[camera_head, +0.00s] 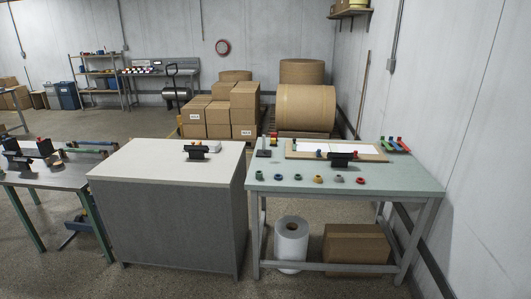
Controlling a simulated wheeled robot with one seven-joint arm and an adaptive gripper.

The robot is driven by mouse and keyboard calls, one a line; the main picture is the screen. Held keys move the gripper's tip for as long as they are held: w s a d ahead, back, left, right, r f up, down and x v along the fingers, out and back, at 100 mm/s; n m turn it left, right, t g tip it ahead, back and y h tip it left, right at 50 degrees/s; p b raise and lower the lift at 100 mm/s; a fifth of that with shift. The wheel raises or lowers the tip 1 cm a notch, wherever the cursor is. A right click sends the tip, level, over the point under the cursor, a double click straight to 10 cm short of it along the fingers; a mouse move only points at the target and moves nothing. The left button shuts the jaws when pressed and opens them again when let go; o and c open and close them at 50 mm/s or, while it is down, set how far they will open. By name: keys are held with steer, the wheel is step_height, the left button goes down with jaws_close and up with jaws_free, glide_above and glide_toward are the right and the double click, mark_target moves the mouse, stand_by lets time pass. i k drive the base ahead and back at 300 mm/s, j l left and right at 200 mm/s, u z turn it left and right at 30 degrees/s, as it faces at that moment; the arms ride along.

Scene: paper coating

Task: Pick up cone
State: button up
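I cannot clearly make out a cone. A row of small coloured pieces lies along the front of the pale green table (285,184). Among them are a dark green piece (260,176), a blue one (296,179), a yellow one (318,180), and a red one (361,181). They are too small here to tell whether any is a cone. My gripper is not in view.
A board (374,155) with white paper and a black block (341,160) sits behind the row. A white-topped grey cabinet (130,160) stands left of the table. Brown boxes (244,101) and large paper rolls (305,108) stand behind. Open floor (60,120) lies back left.

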mark_target(337, 178)
steer(key=i+j+z, duration=0.15)
steer(key=z, duration=0.3)
steer(key=i+j+z, duration=0.2)
steer(key=z, duration=0.2)
steer(key=i+j+z, duration=0.15)
steer(key=z, duration=0.3)
steer(key=i+j+z, duration=0.1)
steer(key=j, duration=0.45)
steer(key=i+j, duration=0.2)
steer(key=j, duration=0.35)
steer(key=i+j+z, duration=0.15)
steer(key=j, duration=0.45)
steer(key=i+j+z, duration=0.1)
steer(key=j, duration=0.45)
steer(key=i+j+z, duration=0.1)
steer(key=j, duration=0.5)
